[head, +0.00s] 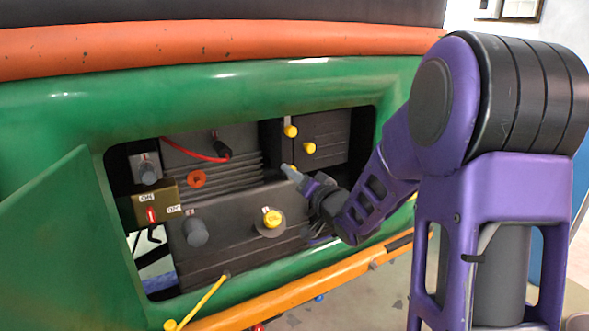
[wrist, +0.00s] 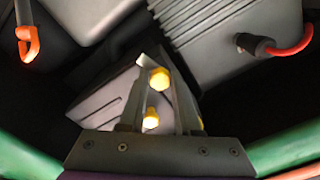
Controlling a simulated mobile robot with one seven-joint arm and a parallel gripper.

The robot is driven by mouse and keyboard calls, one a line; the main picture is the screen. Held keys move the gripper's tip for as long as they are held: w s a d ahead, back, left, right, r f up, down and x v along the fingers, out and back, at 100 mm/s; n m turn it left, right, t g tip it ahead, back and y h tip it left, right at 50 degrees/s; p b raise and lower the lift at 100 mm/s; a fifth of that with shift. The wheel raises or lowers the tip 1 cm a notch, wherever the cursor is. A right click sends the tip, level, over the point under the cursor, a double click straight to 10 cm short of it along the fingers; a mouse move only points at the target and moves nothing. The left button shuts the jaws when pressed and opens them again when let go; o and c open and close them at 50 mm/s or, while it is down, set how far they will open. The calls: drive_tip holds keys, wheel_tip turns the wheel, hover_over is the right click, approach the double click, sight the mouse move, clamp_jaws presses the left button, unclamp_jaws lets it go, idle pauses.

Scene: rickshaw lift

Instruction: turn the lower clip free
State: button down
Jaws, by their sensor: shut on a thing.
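The lower clip, a small yellow knob (head: 293,168), is largely hidden behind my gripper (head: 288,171) in the head view. In the wrist view, the lower clip (wrist: 159,80) sits between the fingers of my gripper (wrist: 158,68), which is shut on it. The upper clip (head: 290,131) has a yellow end and stands above, near the left edge of a dark ribbed box (head: 330,135). Another yellow knob (head: 309,147) is on that box's face. It also shows in the wrist view (wrist: 151,119), between the fingers.
The work is inside a recess in a green body panel (head: 240,90). A grey finned unit (head: 205,160) with a red cable (head: 190,148) is left of my gripper. Below is a dark case with a yellow cap (head: 272,218). An open green flap (head: 60,240) is at left.

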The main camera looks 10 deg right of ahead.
drive_tip(key=shift+r+m+p, duration=0.15)
drive_tip(key=shift+m+p, duration=0.55)
drive_tip(key=shift+m, duration=0.9)
drive_tip(key=c, duration=0.6)
unclamp_jaws()
drive_tip(key=shift+s, duration=0.1)
